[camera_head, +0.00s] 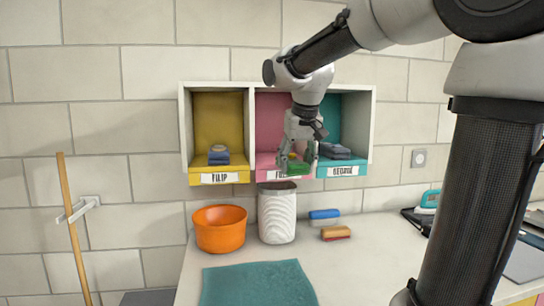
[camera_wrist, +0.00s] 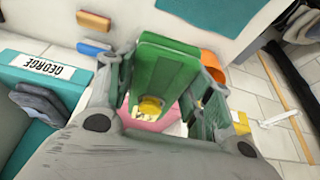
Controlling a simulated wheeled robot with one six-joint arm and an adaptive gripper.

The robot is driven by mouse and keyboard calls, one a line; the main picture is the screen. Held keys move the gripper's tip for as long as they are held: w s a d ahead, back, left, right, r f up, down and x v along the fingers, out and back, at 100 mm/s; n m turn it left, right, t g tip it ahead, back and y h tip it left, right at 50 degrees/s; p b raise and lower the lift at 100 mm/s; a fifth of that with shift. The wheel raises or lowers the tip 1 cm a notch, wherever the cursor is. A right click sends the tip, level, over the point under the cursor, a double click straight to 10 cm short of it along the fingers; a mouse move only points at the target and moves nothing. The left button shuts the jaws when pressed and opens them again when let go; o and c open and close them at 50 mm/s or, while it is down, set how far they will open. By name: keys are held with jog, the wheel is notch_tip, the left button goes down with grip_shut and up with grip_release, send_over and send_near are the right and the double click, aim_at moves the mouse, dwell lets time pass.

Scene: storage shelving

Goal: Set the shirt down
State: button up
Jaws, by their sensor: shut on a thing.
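The green folded shirt (camera_head: 299,169) is between the fingers of my gripper (camera_head: 297,160), which is shut on it. In the head view it is in front of the pink compartment (camera_head: 271,110), close to its label ledge; I cannot tell whether it touches the shelf. In the wrist view the green shirt (camera_wrist: 168,65) fills the space between the fingers of my gripper (camera_wrist: 165,80).
The yellow compartment (camera_head: 218,115) labelled FILIP holds dark folded items (camera_head: 218,157). The teal compartment labelled GEORGE (camera_head: 342,171) holds grey ones (camera_head: 335,151). Below are an orange bowl (camera_head: 220,230), a white basket (camera_head: 277,216), brushes (camera_head: 325,214) and a teal cloth (camera_head: 258,284).

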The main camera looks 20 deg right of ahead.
jog(key=shift+w+d+r+m, duration=0.3)
jog(key=shift+d+r, duration=0.1)
jog(key=shift+r, duration=0.25)
jog(key=shift+w+d, duration=0.55)
jog(key=shift+w, duration=2.2)
jog(key=shift+w+d, duration=0.5)
jog(key=shift+w, duration=2.25)
jog(key=shift+w+d, duration=0.55)
jog(key=shift+w, duration=2.2)
jog(key=shift+w+f, duration=0.15)
jog(key=shift+f, duration=0.65)
jog(key=shift+f, duration=0.1)
jog(key=o, duration=1.1)
jog(key=shift+o, duration=0.2)
